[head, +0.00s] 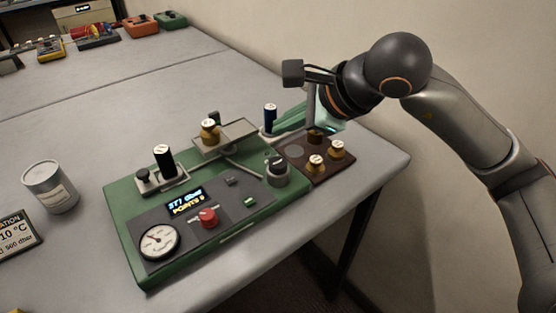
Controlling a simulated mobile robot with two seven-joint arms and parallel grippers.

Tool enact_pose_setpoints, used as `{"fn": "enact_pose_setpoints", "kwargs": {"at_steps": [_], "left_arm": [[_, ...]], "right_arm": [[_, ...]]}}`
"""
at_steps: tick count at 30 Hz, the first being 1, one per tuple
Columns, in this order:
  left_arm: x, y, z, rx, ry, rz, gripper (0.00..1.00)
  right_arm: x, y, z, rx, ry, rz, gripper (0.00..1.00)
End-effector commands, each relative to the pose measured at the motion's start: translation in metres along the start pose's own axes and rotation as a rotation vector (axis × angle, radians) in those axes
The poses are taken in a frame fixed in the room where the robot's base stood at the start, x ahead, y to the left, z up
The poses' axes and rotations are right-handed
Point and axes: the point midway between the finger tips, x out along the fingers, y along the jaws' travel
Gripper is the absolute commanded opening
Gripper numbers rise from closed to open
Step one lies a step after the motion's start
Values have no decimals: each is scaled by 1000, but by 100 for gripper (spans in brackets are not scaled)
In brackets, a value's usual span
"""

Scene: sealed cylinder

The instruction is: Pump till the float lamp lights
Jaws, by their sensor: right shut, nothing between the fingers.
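A green bench instrument (128,232) stands on the grey table. Its panel has a round dial gauge (159,242), a red knob (208,217) and a small lit display (187,201) that seems to read 377 dbar, points 0. I cannot tell which small panel part is the float lamp, or whether it is lit. A brass weight (210,133) stands on a raised plate. A grey round knob (278,172) sits at the right end. My right gripper (326,126) is shut and empty, above the far side of the brown weight tray. My left gripper is out of view.
The brown tray (318,173) holds several brass weights. The wall is close behind my right arm.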

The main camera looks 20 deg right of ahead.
Motion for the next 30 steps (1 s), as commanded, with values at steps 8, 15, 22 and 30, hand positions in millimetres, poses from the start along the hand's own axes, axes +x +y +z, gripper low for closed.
{"fn": "enact_pose_setpoints", "kwargs": {"at_steps": [8, 15, 22, 30], "left_arm": [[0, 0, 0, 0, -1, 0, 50], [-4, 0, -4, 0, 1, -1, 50], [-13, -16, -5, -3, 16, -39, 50], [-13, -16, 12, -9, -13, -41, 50]], "right_arm": [[0, 0, 0, 0, 0, 0, 0], [-7, -5, 6, 0, -1, -1, 0], [-29, -21, 22, 1, -1, 0, 0], [-27, -20, 20, 0, 0, 0, 0]]}}
